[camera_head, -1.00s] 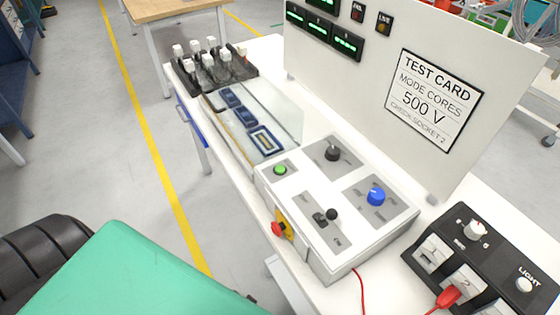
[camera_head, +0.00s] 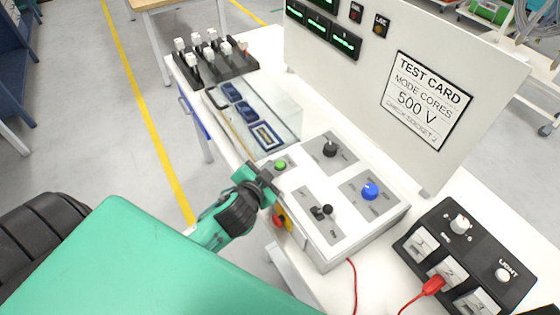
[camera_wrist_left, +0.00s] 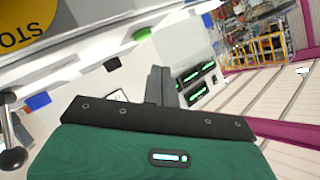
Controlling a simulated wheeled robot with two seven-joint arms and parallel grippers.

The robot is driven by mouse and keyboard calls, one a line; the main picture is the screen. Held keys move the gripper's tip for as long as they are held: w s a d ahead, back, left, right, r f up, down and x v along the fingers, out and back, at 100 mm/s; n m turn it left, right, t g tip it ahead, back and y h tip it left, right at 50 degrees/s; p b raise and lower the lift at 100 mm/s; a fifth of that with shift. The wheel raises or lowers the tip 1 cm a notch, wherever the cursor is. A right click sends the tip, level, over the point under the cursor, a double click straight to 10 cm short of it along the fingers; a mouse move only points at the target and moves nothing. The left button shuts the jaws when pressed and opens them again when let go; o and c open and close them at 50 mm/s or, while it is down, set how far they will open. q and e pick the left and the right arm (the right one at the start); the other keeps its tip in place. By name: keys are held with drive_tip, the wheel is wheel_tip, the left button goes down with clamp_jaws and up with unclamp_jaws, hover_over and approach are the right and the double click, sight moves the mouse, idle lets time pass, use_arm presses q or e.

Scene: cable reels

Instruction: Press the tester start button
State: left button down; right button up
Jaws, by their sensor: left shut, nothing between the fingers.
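The tester (camera_head: 328,228) is a white box on the white bench with a green start button (camera_head: 281,165) at its near left corner. My left gripper (camera_head: 268,178) is shut and empty, just in front of and slightly below the green button in the head view. I cannot tell if it touches the box. In the left wrist view the gripper's closed fingers (camera_wrist_left: 160,86) point toward the bench, and the green button (camera_wrist_left: 142,33) shows above them. My right gripper is not in view.
The box also carries a black knob (camera_head: 330,150), a blue knob (camera_head: 370,191), a black lever (camera_head: 326,210) and a red stop button (camera_head: 278,221). A test card panel (camera_head: 427,100) stands behind. A black socket unit (camera_head: 466,258) with a red plug is at right.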

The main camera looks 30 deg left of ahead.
use_arm(q)
drive_tip(key=w+d+r+m+h, duration=0.3)
drive_tip(key=d+r+m+h, duration=0.2)
drive_tip(key=r+m+h, duration=0.45)
drive_tip(key=w+d+r+m+h, duration=0.2)
drive_tip(key=d+r+m+h, duration=0.4)
drive_tip(key=m, duration=0.7)
drive_tip(key=w+a+f+m+g+y, duration=0.1)
drive_tip(key=a+f+m+g+y, duration=0.5)
drive_tip(key=a, duration=0.6)
wheel_tip(320, 180, down, 2)
drive_tip(key=shift+w+f+m+g+p, duration=0.2)
drive_tip(key=shift+m+g+p, duration=0.15)
drive_tip(key=shift+m+g, duration=0.75)
drive_tip(key=shift+d, duration=0.1)
